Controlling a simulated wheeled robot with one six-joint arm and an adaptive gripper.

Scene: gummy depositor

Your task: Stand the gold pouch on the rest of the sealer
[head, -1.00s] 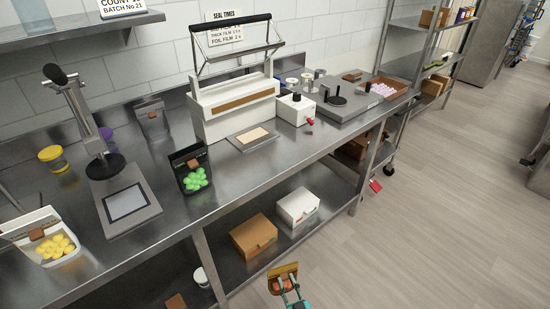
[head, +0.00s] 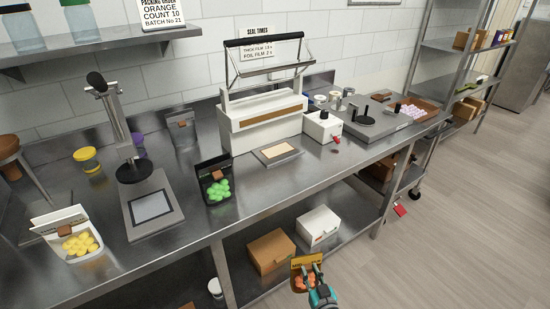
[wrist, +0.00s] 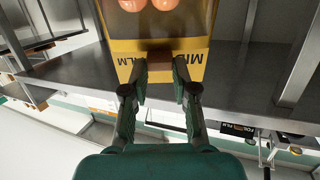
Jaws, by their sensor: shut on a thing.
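The gold pouch (head: 299,268) is at the bottom of the head view, in front of the bench's lower shelf, with orange gummies showing in it. My gripper (head: 313,288) is shut on it. In the wrist view my gripper (wrist: 160,72) pinches a brown patch at the edge of the gold pouch (wrist: 190,50), and round orange gummies show at the top. The sealer (head: 262,120) stands on the bench against the wall, its black-handled bar raised. Its rest (head: 277,153), a low grey plate with a tan pad, lies in front and is empty.
A black pouch of green gummies (head: 214,180) stands left of the rest. A white pouch of yellow gummies (head: 75,237) and a press with a plate (head: 152,207) are further left. A white control box (head: 322,126) is right of the sealer.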

